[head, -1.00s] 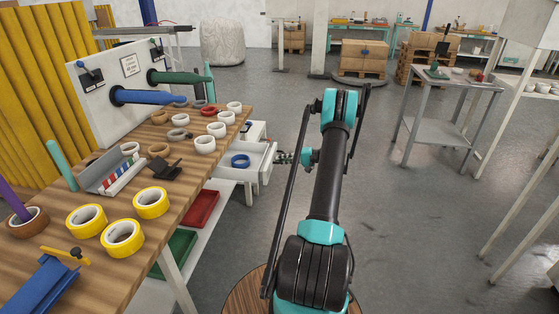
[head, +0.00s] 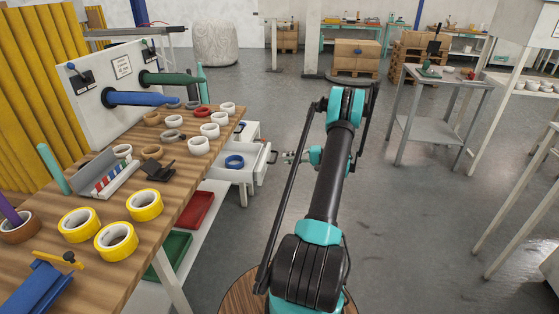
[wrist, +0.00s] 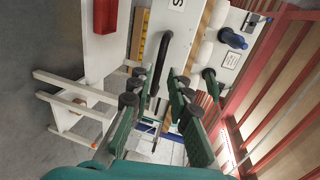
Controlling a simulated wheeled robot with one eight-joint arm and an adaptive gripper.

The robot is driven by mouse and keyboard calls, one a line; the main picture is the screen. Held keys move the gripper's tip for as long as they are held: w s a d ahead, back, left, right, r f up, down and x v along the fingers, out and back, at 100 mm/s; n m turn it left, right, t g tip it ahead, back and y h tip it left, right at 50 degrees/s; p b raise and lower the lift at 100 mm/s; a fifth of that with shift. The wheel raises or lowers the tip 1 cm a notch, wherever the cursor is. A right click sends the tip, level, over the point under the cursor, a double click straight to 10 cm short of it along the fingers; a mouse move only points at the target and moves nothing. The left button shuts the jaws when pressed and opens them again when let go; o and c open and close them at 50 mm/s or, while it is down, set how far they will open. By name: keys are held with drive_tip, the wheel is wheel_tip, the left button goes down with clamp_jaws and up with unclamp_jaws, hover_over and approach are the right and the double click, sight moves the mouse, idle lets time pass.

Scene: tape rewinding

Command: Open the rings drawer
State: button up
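The drawer labelled with a partly visible word ending in "S" is white and stands pulled out beside the workbench (head: 190,215). In the head view the drawer (head: 262,160) has a blue ring (head: 234,161) lying in it. Its dark handle (head: 272,155) sits on the outer front; in the wrist view the black curved handle (wrist: 178,60) shows beyond the fingertips. My gripper (head: 287,157) is just right of the handle, with a small gap. In the wrist view my gripper (wrist: 163,78) has its green-padded fingers spread apart with nothing held between them.
Yellow tape rolls (head: 146,205), white rolls (head: 199,146) and a tool rack (head: 104,178) stand on the workbench. Red (head: 195,210) and green (head: 170,255) bins sit on the shelf below. A grey metal table (head: 440,128) stands to the right. The floor between is clear.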

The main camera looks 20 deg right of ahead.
drive_tip(key=shift+v, duration=2.6)
drive_tip(key=s+a+r+n+g+h, duration=0.1)
drive_tip(key=s+a+r+g+h, duration=0.25)
drive_tip(key=a, duration=0.75)
drive_tip(key=s+a+r+h, duration=0.3)
drive_tip(key=s+a+r, duration=0.3)
drive_tip(key=a, duration=0.5)
drive_tip(key=s+a+n+h, duration=0.2)
drive_tip(key=s+a+h, duration=0.1)
drive_tip(key=s, duration=1)
drive_tip(key=s+a+f+n+h, duration=0.1)
drive_tip(key=s+a+n+h, duration=0.2)
drive_tip(key=s, duration=1)
drive_tip(key=shift+s+a+h, duration=0.2)
drive_tip(key=shift+a+h, duration=0.05)
drive_tip(key=shift+h, duration=0.3)
